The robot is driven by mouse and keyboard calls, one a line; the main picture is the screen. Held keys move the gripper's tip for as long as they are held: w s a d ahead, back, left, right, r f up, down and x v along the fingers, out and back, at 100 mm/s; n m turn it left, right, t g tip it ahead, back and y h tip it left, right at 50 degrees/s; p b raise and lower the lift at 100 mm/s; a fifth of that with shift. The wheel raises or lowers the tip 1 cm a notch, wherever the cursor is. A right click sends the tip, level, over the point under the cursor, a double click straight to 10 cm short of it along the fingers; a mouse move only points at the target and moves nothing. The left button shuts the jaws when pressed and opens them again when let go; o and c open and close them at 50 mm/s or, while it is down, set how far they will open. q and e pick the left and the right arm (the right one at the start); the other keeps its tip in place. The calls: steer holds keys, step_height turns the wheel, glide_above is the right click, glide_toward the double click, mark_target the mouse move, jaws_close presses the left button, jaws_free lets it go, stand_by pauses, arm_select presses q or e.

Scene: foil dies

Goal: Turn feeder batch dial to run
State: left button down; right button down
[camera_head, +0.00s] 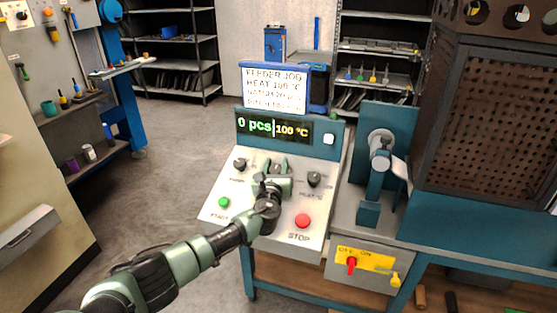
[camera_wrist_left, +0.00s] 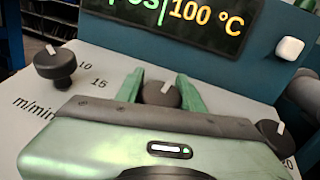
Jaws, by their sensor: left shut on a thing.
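The sloped control panel (camera_head: 222,190) has three dark dials in a row. The middle dial (camera_wrist_left: 161,94) has a white pointer line that tilts up and to the right in the left wrist view. Its label and scale are hidden behind my gripper. My left gripper (camera_head: 276,176) is at this dial, with its green fingers (camera_wrist_left: 160,92) on either side, shut on it. The display (camera_head: 274,128) above reads 0 pcs and 100 °C. My right gripper is in neither view.
The left dial (camera_head: 240,164) and right dial (camera_head: 314,179) stand close on either side. A green start button (camera_head: 223,202) and red STOP button (camera_head: 302,221) sit below. A sign (camera_head: 275,88) headed FEEDER JOB stands above. A yellow OFF/ON switch plate (camera_head: 374,262) is lower right.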

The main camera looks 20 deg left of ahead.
arm_select(q)
steer(key=n+y, duration=0.2)
steer(key=shift+s+a+f+g+y, duration=0.1)
steer(key=shift+f+g+y, duration=0.05)
steer(key=shift+g+y, duration=0.25)
steer(key=shift+n+g+y+b, duration=0.3)
steer(key=shift+n+y+b, duration=0.15)
steer(key=shift+n, duration=0.25)
steer(key=n+y, duration=0.1)
steer(key=n+g+y+b, duration=0.1)
steer(key=shift+s+a+f+g+y+b, duration=0.1)
steer(key=shift+s+a+g+y+b, duration=0.05)
steer(key=shift+a+g+y+b, duration=0.2)
steer(key=shift+s+a+n+g+y+b, duration=0.1)
steer(key=shift+a+n+g+y+b, duration=0.1)
steer(key=shift+n+g+y+b, duration=0.75)
steer(key=shift+t+p, duration=0.3)
steer(key=shift+p, duration=0.05)
steer(key=c, duration=0.9)
jaws_free()
